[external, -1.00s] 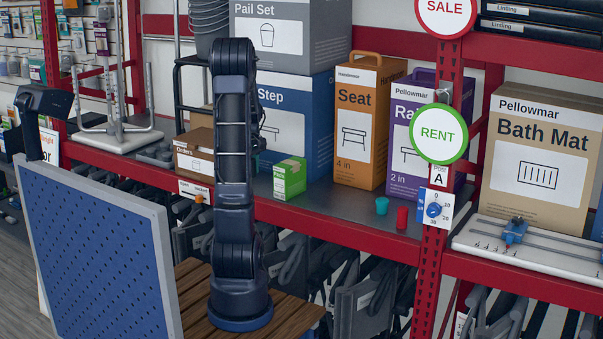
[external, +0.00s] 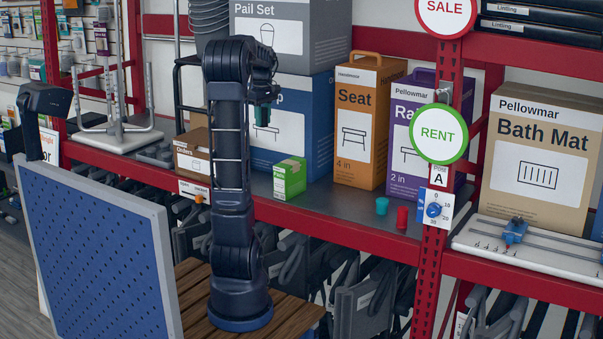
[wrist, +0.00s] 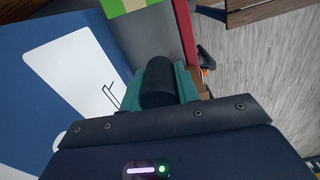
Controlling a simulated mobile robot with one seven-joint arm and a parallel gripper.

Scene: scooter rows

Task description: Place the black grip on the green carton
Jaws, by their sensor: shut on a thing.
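The black grip (wrist: 158,84) is a short dark cylinder held between the teal fingers of my gripper (wrist: 160,88) in the wrist view. In the external view my gripper (external: 264,115) hangs fingers down in front of the blue box, above and to the left of the green carton; the grip cannot be made out there. The green carton (external: 289,180) stands upright on the grey shelf. A corner of it shows at the top edge of the wrist view (wrist: 124,6), apart from the grip.
A blue step box (external: 310,125) stands behind the carton, with a small brown Orders box (external: 190,160) to the left. The orange Seat box (external: 362,120) stands to the right. A teal piece (external: 382,206) and a red piece (external: 402,217) stand near the shelf's front edge.

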